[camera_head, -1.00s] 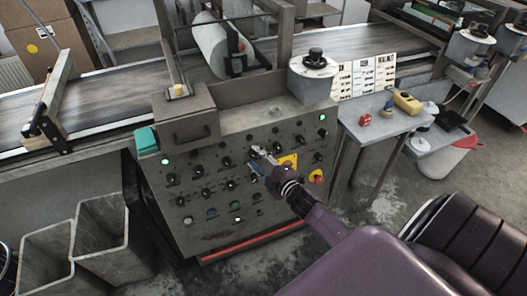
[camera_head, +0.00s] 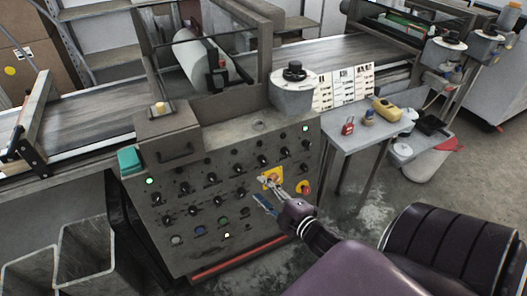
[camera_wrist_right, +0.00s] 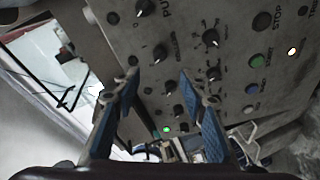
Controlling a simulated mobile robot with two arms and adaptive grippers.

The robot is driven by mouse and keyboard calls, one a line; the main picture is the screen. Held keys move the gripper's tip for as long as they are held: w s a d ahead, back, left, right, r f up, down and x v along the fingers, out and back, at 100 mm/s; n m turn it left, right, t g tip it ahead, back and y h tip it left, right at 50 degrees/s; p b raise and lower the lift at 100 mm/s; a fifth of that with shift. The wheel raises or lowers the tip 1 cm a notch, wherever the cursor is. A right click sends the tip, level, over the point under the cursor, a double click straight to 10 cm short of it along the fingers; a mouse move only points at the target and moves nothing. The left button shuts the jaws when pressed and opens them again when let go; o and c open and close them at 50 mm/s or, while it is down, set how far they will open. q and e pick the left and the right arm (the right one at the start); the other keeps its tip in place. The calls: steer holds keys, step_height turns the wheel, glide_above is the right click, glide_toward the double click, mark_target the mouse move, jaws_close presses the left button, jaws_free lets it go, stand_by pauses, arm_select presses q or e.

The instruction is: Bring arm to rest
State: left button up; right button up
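My right gripper (camera_head: 265,192) is in front of the right half of the grey control panel (camera_head: 190,238), below and left of the yellow plate (camera_head: 271,176). In the right wrist view my gripper (camera_wrist_right: 158,84) shows two blue-padded fingers spread apart with nothing between them. Behind them is the panel (camera_wrist_right: 180,45) with black knobs and green, blue and white buttons. I see no contact between the fingers and a knob. My right arm reaches in from the bottom right. My left arm and gripper are not in view.
The conveyor belt (camera_head: 85,125) runs behind the panel. A side table (camera_head: 352,138) at the right holds a red padlock (camera_head: 348,126) and a yellow tool (camera_head: 386,108). Grey bins (camera_head: 85,240) stand at the lower left.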

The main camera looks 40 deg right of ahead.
stand_by(0.4)
steer(key=s+a+f+m+g, duration=0.25)
steer(key=s+f, duration=0.25)
steer(key=f, duration=0.5)
steer(key=s+a+f+m+g, duration=0.1)
steer(key=s+f+m+g, duration=0.3)
steer(key=f, duration=0.6)
steer(key=s+a+f+g, duration=0.1)
steer(key=s+a+f, duration=0.1)
steer(key=s+f, duration=0.65)
steer(key=s+a+f+m+g, duration=0.2)
steer(key=s+a+f+g, duration=0.2)
steer(key=s+f, duration=0.4)
steer(key=s+a+f+m+g, duration=0.2)
steer(key=s+f, duration=0.6)
steer(key=s, duration=0.6)
steer(key=shift+s+a+f+g+y, duration=0.2)
steer(key=shift+s+a+g+y, duration=0.15)
steer(key=shift+a+g, duration=0.7)
steer(key=shift+a, duration=0.15)
